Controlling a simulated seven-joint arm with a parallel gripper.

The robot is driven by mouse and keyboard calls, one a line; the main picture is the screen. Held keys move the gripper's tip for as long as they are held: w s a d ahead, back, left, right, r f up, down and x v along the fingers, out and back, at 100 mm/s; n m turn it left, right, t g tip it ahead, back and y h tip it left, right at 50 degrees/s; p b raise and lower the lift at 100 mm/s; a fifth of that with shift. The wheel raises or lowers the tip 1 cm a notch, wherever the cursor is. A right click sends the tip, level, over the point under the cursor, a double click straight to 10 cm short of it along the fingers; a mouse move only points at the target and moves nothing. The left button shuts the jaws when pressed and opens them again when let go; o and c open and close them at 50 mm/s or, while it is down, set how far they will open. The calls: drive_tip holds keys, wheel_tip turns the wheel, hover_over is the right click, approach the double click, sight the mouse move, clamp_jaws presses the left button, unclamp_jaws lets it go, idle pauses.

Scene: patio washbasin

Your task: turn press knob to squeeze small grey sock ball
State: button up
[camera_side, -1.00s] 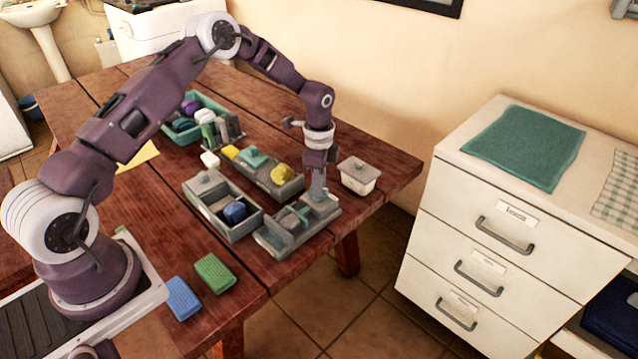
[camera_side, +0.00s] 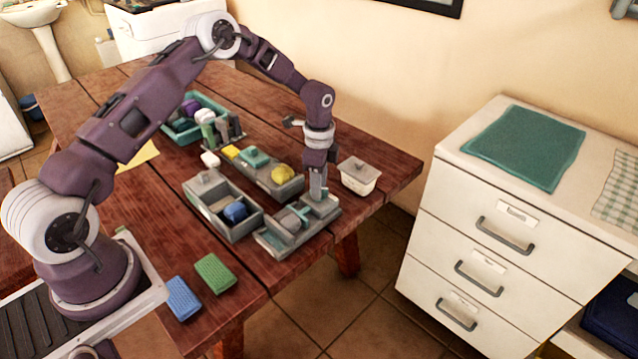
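The grey press (camera_side: 270,243) is a low tray-like fixture near the table's right front edge. A small rounded grey lump (camera_side: 290,222), seemingly the sock ball, lies in it beside a teal-grey plate (camera_side: 303,212). My gripper (camera_side: 319,194) points straight down over the press's far right end, where the knob would be. Its fingers hide the knob, and I cannot tell whether they are closed on it.
Left of the press is a grey box (camera_side: 239,238) with a blue ball (camera_side: 235,211). Blue (camera_side: 182,299) and green sponges (camera_side: 214,273) lie in front.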

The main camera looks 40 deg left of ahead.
wheel_tip(320, 180, up, 7)
drive_tip(key=shift+o, duration=0.2)
